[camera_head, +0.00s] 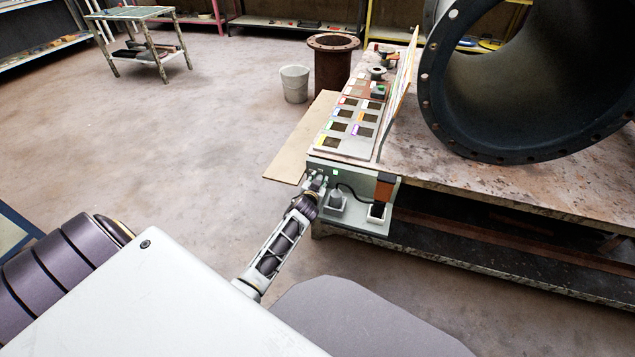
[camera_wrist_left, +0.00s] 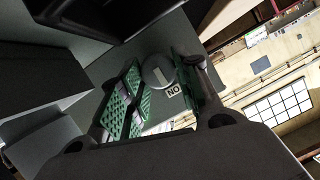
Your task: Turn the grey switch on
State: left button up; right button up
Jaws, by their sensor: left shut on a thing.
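The grey switch (camera_wrist_left: 158,73) is a round grey knob on a grey panel face, seen in the left wrist view. A small white label (camera_wrist_left: 173,91) beside it carries lettering that looks like ON turned upside down. My left gripper (camera_wrist_left: 160,84) has green-padded fingers on both sides of the knob and is shut on it. In the head view my left gripper (camera_head: 317,183) is at the left front of the grey control box (camera_head: 357,223), and it hides the knob there. A small green light (camera_head: 335,172) shows on the box. My right gripper is not in view.
The box sits at the corner of a long worn workbench (camera_head: 470,180). A large dark flanged pipe (camera_head: 437,80) lies on the bench.

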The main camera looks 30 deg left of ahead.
pick_arm(q)
jog(key=o, duration=0.7)
jog(key=shift+o, duration=0.2)
jog(key=shift+s, duration=0.15)
jog(key=shift+v, duration=0.85)
jog(key=v, duration=1)
jog(key=shift+d, duration=0.1)
